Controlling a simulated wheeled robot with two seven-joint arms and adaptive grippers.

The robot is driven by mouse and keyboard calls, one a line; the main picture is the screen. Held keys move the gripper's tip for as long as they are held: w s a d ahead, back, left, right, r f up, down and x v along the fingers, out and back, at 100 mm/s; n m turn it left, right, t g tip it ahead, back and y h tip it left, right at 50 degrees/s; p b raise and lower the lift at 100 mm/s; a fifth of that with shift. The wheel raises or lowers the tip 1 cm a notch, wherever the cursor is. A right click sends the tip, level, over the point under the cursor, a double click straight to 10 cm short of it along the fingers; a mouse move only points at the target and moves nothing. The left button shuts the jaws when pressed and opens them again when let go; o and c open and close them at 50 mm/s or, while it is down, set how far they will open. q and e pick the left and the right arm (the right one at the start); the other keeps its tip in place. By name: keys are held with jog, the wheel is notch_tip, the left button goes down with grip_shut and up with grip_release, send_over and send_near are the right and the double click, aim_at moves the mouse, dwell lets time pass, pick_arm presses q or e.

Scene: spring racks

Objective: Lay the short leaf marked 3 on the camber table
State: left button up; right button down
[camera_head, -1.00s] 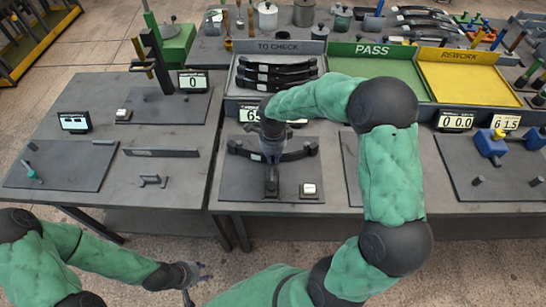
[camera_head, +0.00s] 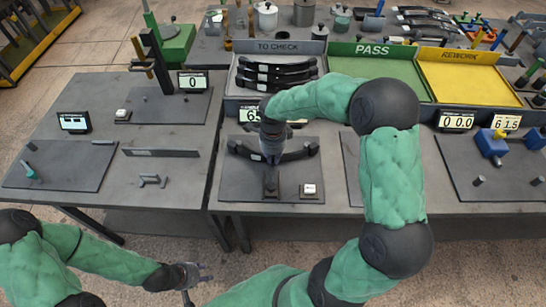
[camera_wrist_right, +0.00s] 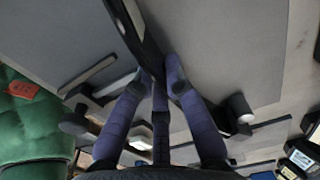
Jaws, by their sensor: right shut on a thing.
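A dark curved leaf (camera_head: 296,154) spans left to right over the dark plate (camera_head: 235,190) of the middle station. It also shows in the right wrist view as a dark bar (camera_wrist_right: 133,22) running up from my fingertips. My right gripper (camera_head: 273,158) is shut on the leaf near its middle; the fingers close around it in the wrist view (camera_wrist_right: 160,80). No number on the leaf is legible, and I cannot tell whether it touches its supports. My left gripper (camera_head: 205,272) is open and empty, low at the left in front of the tables.
A short dark post (camera_head: 271,184) and a white-topped block (camera_head: 309,190) stand on the plate's front. Behind are the TO CHECK tray (camera_head: 290,47) with several dark leaves, the green PASS tray (camera_head: 375,70) and the yellow REWORK tray (camera_head: 470,85). A number display (camera_head: 249,115) is partly hidden.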

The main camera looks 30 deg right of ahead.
jog(key=shift+w+d+r, duration=0.15)
jog(key=shift+w+d, duration=0.05)
jog(key=shift+w, duration=0.2)
dwell(1.1)
dwell(0.3)
jog(key=c, duration=1.3)
grip_release()
jog(key=o, duration=0.6)
jog(key=shift+s+f, duration=0.1)
jog(key=shift+f, duration=0.15)
jog(key=shift+c, duration=0.2)
jog(key=shift+r, duration=0.1)
jog(key=shift+r+p, duration=2.2)
jog(key=shift+r, duration=1.75)
